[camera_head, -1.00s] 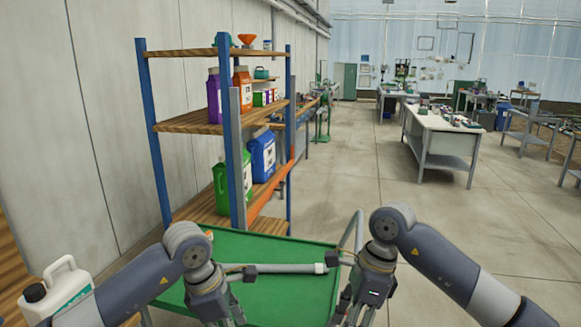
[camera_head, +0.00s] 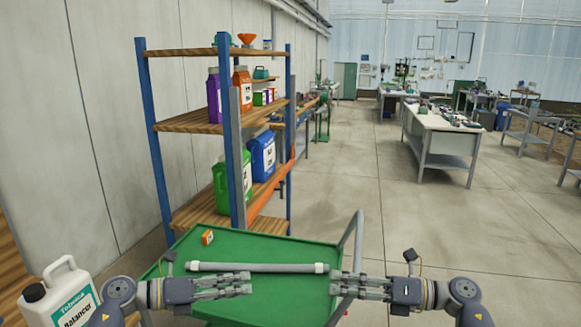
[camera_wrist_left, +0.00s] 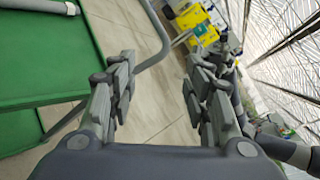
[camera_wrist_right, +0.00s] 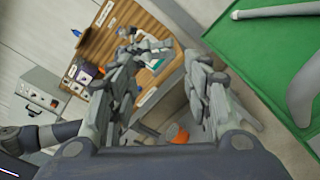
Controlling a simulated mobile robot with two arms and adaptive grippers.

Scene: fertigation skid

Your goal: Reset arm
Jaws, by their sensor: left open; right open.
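My left gripper (camera_head: 250,286) is open and empty, pointing right above the front part of the green cart tray (camera_head: 185,262). My right gripper (camera_head: 333,286) is open and empty, pointing left at the tray's right edge. The two grippers face each other with a gap between them. A grey pipe (camera_head: 257,268) with pale ends lies on the tray just behind them, apart from both. The pipe's end also shows in the left wrist view (camera_wrist_left: 38,6) and in the right wrist view (camera_wrist_right: 275,11). A small orange box (camera_head: 207,237) sits at the tray's back left.
A shelf rack (camera_head: 232,150) with jugs and bottles stands behind the cart. A white jug (camera_head: 62,292) stands at the lower left, close to my left arm. The cart's grey handle (camera_head: 357,240) rises at right. Workbenches (camera_head: 445,125) stand farther back; the floor between is clear.

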